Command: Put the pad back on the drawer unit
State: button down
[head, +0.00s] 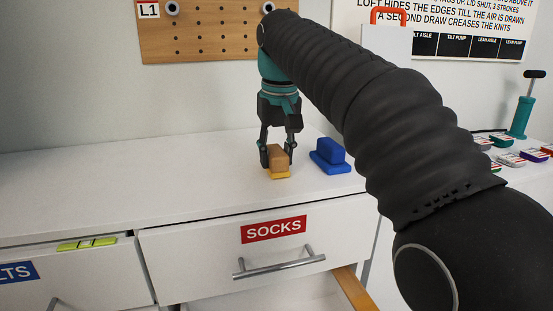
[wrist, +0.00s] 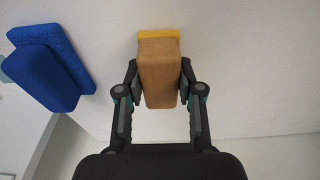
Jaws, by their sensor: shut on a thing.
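A pad with a tan wooden grip block and a thin yellow base (head: 279,175) is at the drawer unit's white top (head: 190,175), near its right part. My gripper (head: 278,159) points down with its fingers shut on the two sides of the wooden block. In the wrist view the block (wrist: 159,75) sits between the fingertips, with the yellow edge showing at its far end. The base is on the top or very close over it; I cannot tell which. A second, blue pad (head: 330,156) stands on the top just to the right, apart from it.
A SOCKS drawer front (head: 270,235) with a bar handle is below. A yellow-green level-like item (head: 87,243) lies at the left drawer's upper edge. A teal pump (head: 523,108) and several coloured tags (head: 510,158) are at the right. The top's left side is clear.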

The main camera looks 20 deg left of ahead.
aim_at(279, 154)
jog(key=shift+f, duration=0.1)
jog(key=c, duration=0.7)
grip_release()
jog(key=r+p, duration=0.1)
jog(key=r, duration=0.3)
jog(key=s+r+p, duration=0.1)
jog(key=r+p, duration=0.1)
jog(key=r, duration=0.2)
jog(key=d+r+p, duration=0.1)
jog(key=r+p, duration=0.1)
jog(key=r, duration=0.2)
jog(key=shift+s, duration=0.25)
